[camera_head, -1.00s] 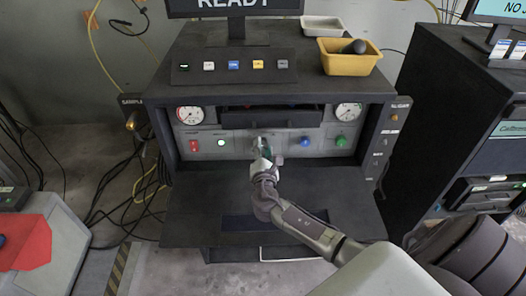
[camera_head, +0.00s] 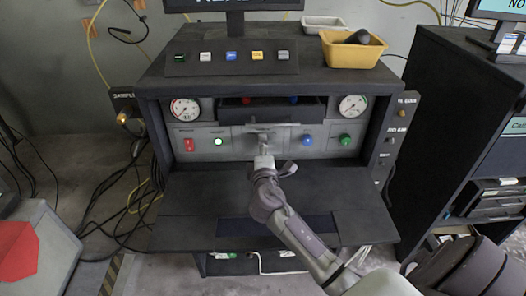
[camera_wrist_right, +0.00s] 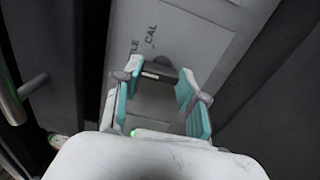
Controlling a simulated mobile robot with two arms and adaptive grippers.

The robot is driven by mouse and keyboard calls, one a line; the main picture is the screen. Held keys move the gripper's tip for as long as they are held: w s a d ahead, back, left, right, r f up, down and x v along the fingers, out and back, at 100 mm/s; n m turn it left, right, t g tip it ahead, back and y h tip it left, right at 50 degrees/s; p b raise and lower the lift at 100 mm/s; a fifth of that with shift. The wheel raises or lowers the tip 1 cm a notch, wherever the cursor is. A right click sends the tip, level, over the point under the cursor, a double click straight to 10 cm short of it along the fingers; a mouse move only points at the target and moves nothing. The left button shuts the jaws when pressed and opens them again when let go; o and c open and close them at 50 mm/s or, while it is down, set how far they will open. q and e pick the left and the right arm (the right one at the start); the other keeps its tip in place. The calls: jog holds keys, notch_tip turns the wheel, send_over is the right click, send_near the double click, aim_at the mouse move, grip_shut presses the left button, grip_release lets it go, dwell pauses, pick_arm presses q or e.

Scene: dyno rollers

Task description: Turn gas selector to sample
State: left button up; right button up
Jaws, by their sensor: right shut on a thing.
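The gas selector is a dark bar-shaped handle (camera_wrist_right: 160,75) on the grey panel, with the labels CAL and what reads as the end of SAMPLE beside it in the right wrist view. My right gripper (camera_wrist_right: 157,86) has its teal fingers at either end of this handle and is shut on it. In the head view my right gripper (camera_head: 263,150) is at the middle of the instrument's front panel (camera_head: 235,145), and it hides much of the selector. My left gripper is not in view.
A red switch (camera_head: 189,145), a lit green lamp (camera_head: 218,141), a blue knob (camera_head: 307,140) and a green knob (camera_head: 345,139) flank the selector. Two gauges sit above. A dark shelf (camera_head: 200,195) lies below the panel. A yellow bin (camera_head: 352,51) stands on top.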

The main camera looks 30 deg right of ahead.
dwell(0.4)
jog(key=o, duration=1.1)
jog(key=shift+m, duration=0.3)
jog(key=shift+o, duration=0.2)
jog(key=v, duration=1.2)
jog(key=shift+s, duration=0.1)
